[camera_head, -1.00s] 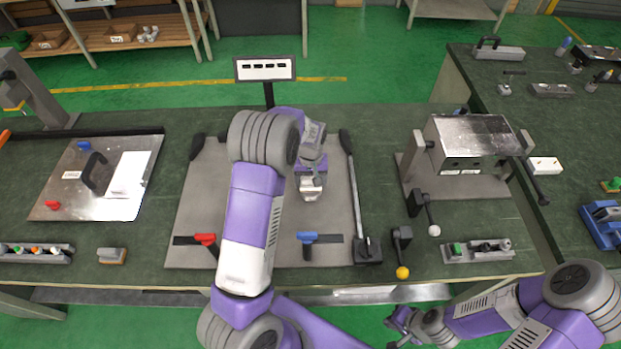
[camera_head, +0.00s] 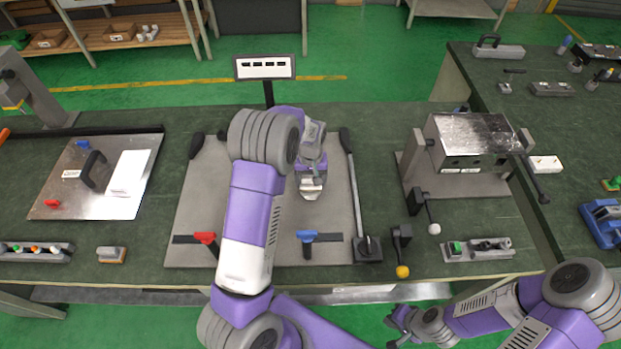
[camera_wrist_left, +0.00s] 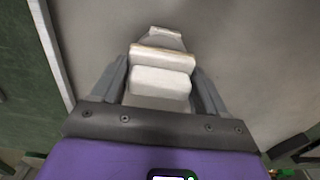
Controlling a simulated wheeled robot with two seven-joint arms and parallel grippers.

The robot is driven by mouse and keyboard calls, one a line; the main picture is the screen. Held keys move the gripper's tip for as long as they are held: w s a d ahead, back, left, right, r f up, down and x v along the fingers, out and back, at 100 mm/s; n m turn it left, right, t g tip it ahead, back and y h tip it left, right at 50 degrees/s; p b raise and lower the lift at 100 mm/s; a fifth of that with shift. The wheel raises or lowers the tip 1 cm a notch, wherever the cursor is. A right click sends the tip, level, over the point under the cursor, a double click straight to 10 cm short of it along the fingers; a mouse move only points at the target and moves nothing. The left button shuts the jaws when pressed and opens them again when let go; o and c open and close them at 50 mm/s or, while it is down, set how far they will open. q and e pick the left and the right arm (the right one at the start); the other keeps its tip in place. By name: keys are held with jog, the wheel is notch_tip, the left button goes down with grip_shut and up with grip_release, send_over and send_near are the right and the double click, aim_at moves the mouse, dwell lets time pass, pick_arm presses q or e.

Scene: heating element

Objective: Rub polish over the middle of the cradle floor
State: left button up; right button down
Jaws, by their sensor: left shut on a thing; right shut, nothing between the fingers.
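The flat grey plate (camera_head: 200,225) in the middle of the bench looks like the cradle floor. My left gripper (camera_head: 311,180) is over its upper right part, shut on a pale block-shaped applicator (camera_wrist_left: 160,80). In the left wrist view, the applicator sits between the two grey fingers, its far end over the plate. I cannot tell whether it touches the surface. My left arm hides the plate's centre-left in the head view. No polish can be made out. My right gripper (camera_head: 399,325) is shut and empty, low at the bench's front edge.
A red-handled clamp (camera_head: 205,239) and a blue-handled clamp (camera_head: 306,237) stand on the plate's near part. A long black-handled lever (camera_head: 350,165) runs along its right side. A metal box fixture (camera_head: 470,145) stands to the right, and a shiny metal plate (camera_head: 70,198) lies left.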

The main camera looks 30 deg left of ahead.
aim_at(310, 177)
pick_arm(q)
jog(key=shift+f, duration=0.4)
dwell(1.0)
jog(key=shift+r, duration=0.1)
jog(key=shift+r+p, duration=2.35)
jog(key=shift+r, duration=1.15)
jog(key=shift+f, duration=0.1)
